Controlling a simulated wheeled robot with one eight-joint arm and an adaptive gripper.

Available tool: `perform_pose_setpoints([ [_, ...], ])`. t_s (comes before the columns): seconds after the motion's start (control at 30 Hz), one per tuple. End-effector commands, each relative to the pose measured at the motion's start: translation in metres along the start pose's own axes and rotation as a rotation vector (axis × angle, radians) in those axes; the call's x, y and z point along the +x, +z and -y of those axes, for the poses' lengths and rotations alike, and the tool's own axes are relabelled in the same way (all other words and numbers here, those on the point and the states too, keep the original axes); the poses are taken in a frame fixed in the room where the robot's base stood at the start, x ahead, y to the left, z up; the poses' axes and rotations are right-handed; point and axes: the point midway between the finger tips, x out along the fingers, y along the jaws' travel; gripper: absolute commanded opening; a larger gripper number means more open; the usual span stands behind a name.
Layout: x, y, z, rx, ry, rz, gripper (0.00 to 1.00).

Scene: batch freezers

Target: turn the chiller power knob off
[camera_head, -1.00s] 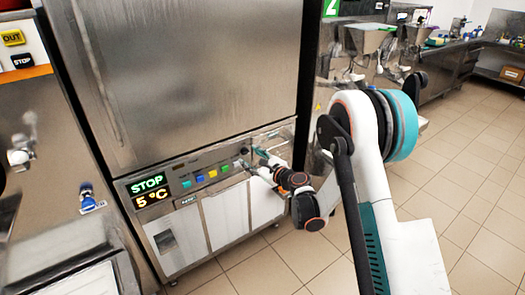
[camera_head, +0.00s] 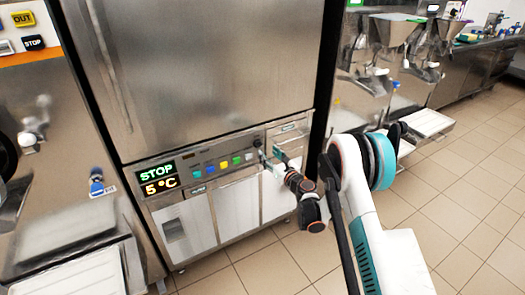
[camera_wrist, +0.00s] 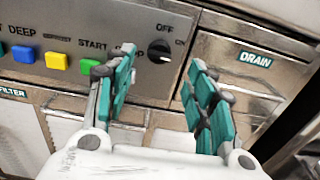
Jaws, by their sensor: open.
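The chiller power knob (camera_wrist: 160,50) is a round black dial on the steel panel, with "OFF" printed above it and "ON" to its right, in the wrist view. In the head view the knob (camera_head: 257,143) is small, at the right end of the button row. My gripper (camera_wrist: 163,75) is open, its teal-padded fingers spread to either side below the knob, and holds nothing. In the head view my gripper (camera_head: 268,158) is close in front of the panel by the knob. I cannot tell whether a finger touches the panel.
The panel carries a lit display (camera_head: 158,179) reading "STOP" and "5 °C", and blue, yellow and green buttons (camera_wrist: 90,67) left of the knob. A "DRAIN" panel (camera_wrist: 256,58) is to the right. Tiled floor (camera_head: 465,190) is open at the right.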

Motion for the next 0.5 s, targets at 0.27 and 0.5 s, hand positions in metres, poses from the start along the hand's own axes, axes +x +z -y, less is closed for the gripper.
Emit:
perform_pose_setpoints([
  [0.27, 0.048, -0.002, 0.0, -0.001, 0.001, 0.0, 0.5],
  [0.5, 0.064, 0.0, 0.001, -0.001, -0.001, 0.0, 0.5],
])
